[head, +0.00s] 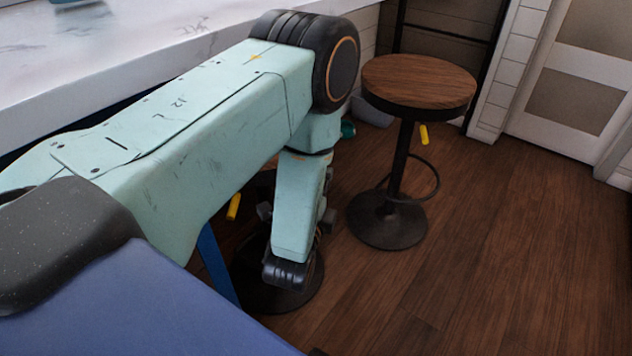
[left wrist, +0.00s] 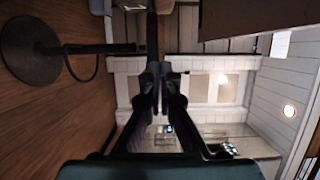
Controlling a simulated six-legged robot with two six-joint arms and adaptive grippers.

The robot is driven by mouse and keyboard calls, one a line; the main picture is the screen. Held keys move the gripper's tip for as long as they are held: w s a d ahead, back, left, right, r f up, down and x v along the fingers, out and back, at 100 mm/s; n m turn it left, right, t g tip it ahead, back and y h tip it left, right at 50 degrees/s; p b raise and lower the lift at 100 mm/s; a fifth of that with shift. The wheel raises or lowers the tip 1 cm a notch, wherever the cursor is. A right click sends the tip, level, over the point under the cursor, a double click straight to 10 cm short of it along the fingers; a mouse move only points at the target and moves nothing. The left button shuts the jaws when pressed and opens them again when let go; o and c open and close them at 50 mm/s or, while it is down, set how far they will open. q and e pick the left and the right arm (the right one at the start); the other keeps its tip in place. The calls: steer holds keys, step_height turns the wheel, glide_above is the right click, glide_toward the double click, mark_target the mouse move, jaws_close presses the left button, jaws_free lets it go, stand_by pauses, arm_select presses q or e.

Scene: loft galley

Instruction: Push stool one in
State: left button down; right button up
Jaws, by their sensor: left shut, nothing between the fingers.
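One stool (head: 418,82) with a round wooden seat, dark post and round base stands upright on the floor, right of my left arm in the head view. In the left wrist view it lies sideways, with its base (left wrist: 30,50) at the left and its seat (left wrist: 152,28) edge-on. A second stool is mostly hidden behind my left arm; its dark base (head: 300,296) shows. Which is stool one, I cannot tell. My left gripper (left wrist: 163,72) is shut and empty; in the head view my forearm mostly hides it. Contact with either stool is unclear. My right gripper is out of view.
A white marble-look counter (head: 60,70) runs along the upper left. A white panelled door (head: 575,90) stands at the back right. The wooden floor (head: 500,260) is clear to the right of the stools.

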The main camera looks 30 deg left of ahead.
arm_select(q)
steer(key=w+a+b, duration=0.2)
steer(key=w+a, duration=0.3)
steer(key=shift+w+a, duration=0.25)
steer(key=shift+a, duration=0.05)
steer(key=shift+r, duration=0.1)
stand_by(0.3)
